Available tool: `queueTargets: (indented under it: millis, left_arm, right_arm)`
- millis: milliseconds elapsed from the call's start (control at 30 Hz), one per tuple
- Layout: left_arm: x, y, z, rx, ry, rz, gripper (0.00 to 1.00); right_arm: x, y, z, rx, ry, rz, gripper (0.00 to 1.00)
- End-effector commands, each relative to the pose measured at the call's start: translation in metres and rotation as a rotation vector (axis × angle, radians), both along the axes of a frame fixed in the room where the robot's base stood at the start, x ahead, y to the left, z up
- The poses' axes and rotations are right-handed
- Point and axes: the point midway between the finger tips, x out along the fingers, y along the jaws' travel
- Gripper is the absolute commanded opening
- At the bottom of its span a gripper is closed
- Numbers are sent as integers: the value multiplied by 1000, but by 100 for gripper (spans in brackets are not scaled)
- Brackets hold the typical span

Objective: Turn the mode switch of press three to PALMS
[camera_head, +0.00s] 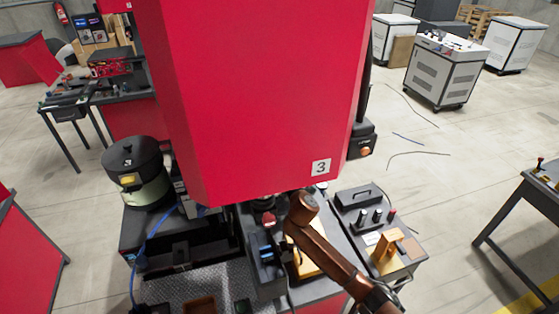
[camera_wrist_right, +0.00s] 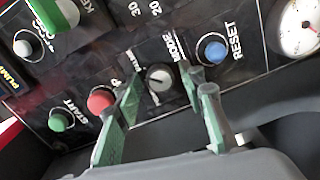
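Press three (camera_head: 250,90) is the big red machine with a "3" plate in the head view. In the right wrist view its dark panel carries the mode switch (camera_wrist_right: 159,78), a round grey knob with a pale mark, under the word MODE. A small label at its left is too blurred to read surely, and I cannot tell the knob's setting. My right gripper (camera_wrist_right: 163,92) is open, its green fingers on either side of the knob, with a gap showing at each side. In the head view my right arm reaches to the press and the gripper is hidden. My left gripper is not in view.
A red button (camera_wrist_right: 101,101) and green START button (camera_wrist_right: 60,121) lie left of the switch, and a blue RESET button (camera_wrist_right: 212,50) right of it. A gauge (camera_wrist_right: 298,27) is at the far right. A grey control box (camera_head: 377,225) stands beside the press.

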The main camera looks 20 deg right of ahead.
Motion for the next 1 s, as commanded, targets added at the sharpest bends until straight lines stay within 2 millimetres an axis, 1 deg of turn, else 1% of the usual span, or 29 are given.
queueTargets:
  millis: [300, 433, 567, 800, 900, 1000]
  left_arm:
    - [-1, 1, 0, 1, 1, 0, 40]
    - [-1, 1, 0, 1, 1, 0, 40]
    - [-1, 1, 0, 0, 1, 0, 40]
    - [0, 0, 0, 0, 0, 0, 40]
    - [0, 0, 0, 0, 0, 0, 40]
    - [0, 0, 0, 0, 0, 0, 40]
  right_arm:
    - [-1, 0, 1, -1, -1, 1, 42]
    - [-9, 0, 0, -1, -1, 1, 42]
    - [-30, 0, 1, 0, -1, 2, 42]
    - [-81, -2, 2, 0, 0, 2, 42]
    - [-98, -3, 3, 0, 1, 1, 42]
    - [-110, -4, 3, -1, 0, 0, 42]
